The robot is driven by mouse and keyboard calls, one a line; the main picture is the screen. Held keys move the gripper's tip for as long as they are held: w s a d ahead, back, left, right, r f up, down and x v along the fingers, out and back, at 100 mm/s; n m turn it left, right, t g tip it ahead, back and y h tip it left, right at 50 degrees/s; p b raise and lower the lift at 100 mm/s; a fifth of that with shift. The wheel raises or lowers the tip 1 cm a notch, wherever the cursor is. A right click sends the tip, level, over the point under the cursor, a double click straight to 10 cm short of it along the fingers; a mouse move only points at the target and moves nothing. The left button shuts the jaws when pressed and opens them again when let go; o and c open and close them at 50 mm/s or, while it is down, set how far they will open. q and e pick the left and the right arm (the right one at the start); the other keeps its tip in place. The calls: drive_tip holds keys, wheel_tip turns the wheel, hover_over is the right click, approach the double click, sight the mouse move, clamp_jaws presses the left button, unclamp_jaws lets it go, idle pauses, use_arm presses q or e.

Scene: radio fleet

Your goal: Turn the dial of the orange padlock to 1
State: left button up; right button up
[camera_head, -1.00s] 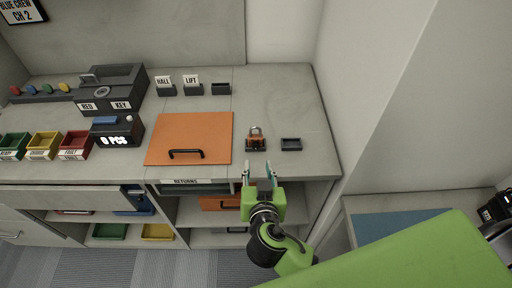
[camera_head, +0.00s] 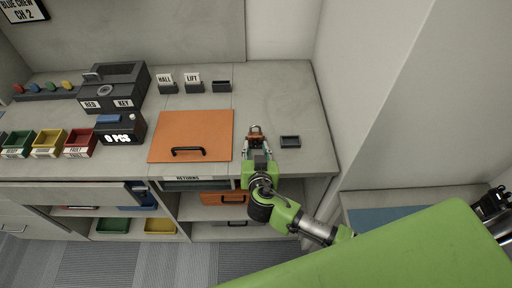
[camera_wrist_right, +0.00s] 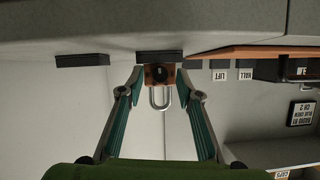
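The orange padlock (camera_head: 255,134) stands near the front edge of the grey counter, right of the orange panel. In the right wrist view, which is upside down, the padlock (camera_wrist_right: 169,83) shows a round black dial (camera_wrist_right: 158,73), a silver shackle and a dark block at its base. My right gripper (camera_head: 257,150) is open in front of the padlock. Its two fingertips stand on either side of the padlock, with a gap visible in the wrist view. The number on the dial is too small to read. My left gripper is not in view.
A small dark tray (camera_head: 290,142) lies just right of the padlock. The orange panel (camera_head: 192,135) with a black handle is close on the left. Dark holders marked HALL (camera_head: 165,88) and LIFT (camera_head: 194,88) stand farther back. Counter behind the padlock is clear.

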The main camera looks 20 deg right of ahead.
clamp_jaws()
drive_tip(key=shift+f+b, duration=0.25)
drive_tip(key=shift+b, duration=0.7)
drive_tip(key=shift+a+n+h+b, duration=0.15)
drive_tip(key=shift+n+h+b, duration=0.3)
drive_tip(key=shift+b, duration=0.3)
drive_tip(key=shift+r+n+b, duration=0.15)
drive_tip(key=shift+n+b, duration=0.3)
drive_tip(key=shift+w+a+n+g+h+b, duration=0.15)
drive_tip(key=shift+n+g+h+b, duration=0.25)
drive_tip(key=shift+n+h+b, duration=0.7)
drive_tip(key=shift+r+n, duration=0.1)
drive_tip(key=shift+n, duration=0.3)
